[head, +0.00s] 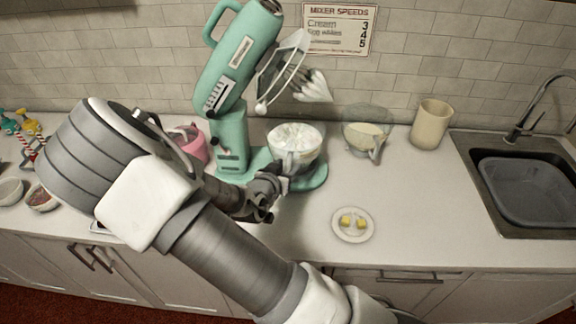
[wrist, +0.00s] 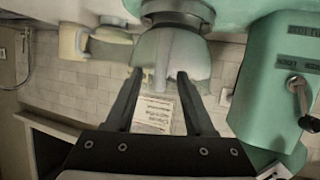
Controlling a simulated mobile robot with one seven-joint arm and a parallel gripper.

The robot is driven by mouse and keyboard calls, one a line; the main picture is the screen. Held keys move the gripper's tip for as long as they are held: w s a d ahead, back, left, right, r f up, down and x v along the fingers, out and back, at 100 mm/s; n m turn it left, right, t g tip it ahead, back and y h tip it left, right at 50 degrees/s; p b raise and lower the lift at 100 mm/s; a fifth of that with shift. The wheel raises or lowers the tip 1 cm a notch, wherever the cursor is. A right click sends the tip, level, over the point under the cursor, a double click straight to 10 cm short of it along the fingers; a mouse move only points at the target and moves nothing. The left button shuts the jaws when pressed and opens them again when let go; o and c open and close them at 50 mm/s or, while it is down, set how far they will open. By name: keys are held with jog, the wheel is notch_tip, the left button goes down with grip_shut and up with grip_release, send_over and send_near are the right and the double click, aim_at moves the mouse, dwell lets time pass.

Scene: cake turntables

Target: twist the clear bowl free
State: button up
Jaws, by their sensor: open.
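The clear bowl (head: 295,138) holds white whipped stuff and stands upright on the base (head: 315,177) of the teal mixer (head: 232,130). Its handle (head: 288,160) faces the front. The mixer's head is tilted up, with the whisk (head: 312,86) clear above the bowl. My gripper (head: 276,181) is at the front of the bowl, low by the handle, open. In the wrist view the bowl (wrist: 176,48) fills the top middle. My fingertips (wrist: 160,76) are spread just in front of it, with the handle seemingly between them. I cannot tell whether they touch it.
A second clear bowl (head: 366,134) with pale contents and a beige canister (head: 431,123) stand right of the mixer. A plate (head: 352,225) with yellow pieces lies at the front, a sink (head: 520,185) far right. A pink container (head: 190,143) is left of the mixer. The counter front right is mostly free.

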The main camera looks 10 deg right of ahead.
jog(key=shift+w+d+f, duration=0.2)
jog(key=shift+w+d, duration=0.05)
jog(key=shift+w, duration=0.1)
grip_shut()
dwell(1.4)
jog(key=shift+s+d+f+n+y+b, duration=0.15)
jog(key=shift+d+n+y+b, duration=0.2)
jog(key=shift+b, duration=0.45)
jog(key=shift+s+d+n+t+y+b, duration=0.15)
jog(key=shift+d+n+t+y+b, duration=0.25)
jog(key=shift+b, duration=0.2)
jog(key=shift+r, duration=0.2)
jog(key=shift+d+f, duration=0.1)
